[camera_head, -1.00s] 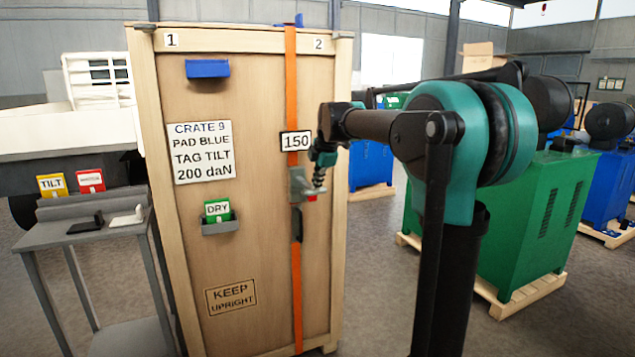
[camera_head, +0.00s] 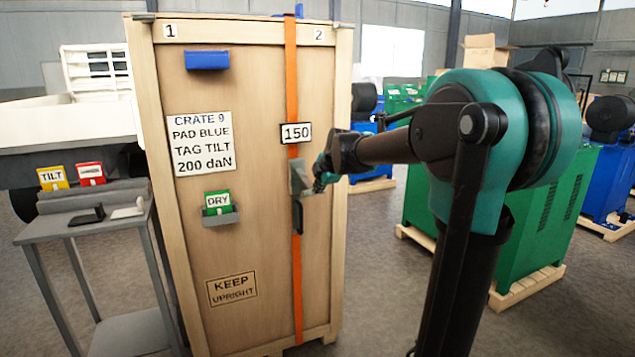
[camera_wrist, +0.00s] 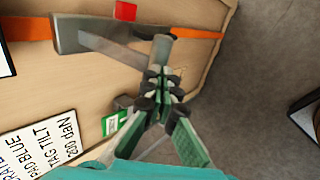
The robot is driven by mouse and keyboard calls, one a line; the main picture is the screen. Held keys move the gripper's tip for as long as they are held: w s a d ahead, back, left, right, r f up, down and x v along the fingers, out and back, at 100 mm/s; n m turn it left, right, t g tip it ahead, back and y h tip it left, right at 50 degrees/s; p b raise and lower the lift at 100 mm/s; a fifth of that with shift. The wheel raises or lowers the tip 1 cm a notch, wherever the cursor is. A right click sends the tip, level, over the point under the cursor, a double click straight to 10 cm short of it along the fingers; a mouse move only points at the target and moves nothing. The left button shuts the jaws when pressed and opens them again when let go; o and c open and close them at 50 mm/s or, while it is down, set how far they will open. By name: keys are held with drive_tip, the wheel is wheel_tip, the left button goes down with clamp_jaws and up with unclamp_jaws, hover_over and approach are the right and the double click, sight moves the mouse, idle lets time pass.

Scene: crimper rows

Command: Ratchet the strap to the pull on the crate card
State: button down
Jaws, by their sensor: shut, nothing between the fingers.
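The orange strap (camera_head: 291,75) runs down the right part of the tall wooden crate (camera_head: 262,235). The crate card (camera_head: 202,144) reads CRATE 9, PAD BLUE, TAG TILT, 200 daN. My gripper (camera_head: 320,180) is shut and empty at the ratchet's right side. In the wrist view its fingertips (camera_wrist: 163,75) are close to a grey bar end (camera_wrist: 162,46); contact is unclear.
A blue pad (camera_head: 207,60) is on the crate's upper left. A green DRY tag (camera_head: 217,203) sits in a holder. A grey stand (camera_head: 75,220) at left bears a yellow TILT tag (camera_head: 53,178) and a red tag (camera_head: 90,174). Green machines (camera_head: 545,205) stand right.

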wheel_tip(320, 180, down, 9)
drive_tip(key=w+t+y, duration=0.1)
drive_tip(key=w+t, duration=0.1)
drive_tip(key=t, duration=0.2)
drive_tip(key=shift+w+a+t, duration=0.3)
drive_tip(key=shift+w+a, duration=0.1)
drive_tip(key=shift+a, duration=0.05)
idle(0.4)
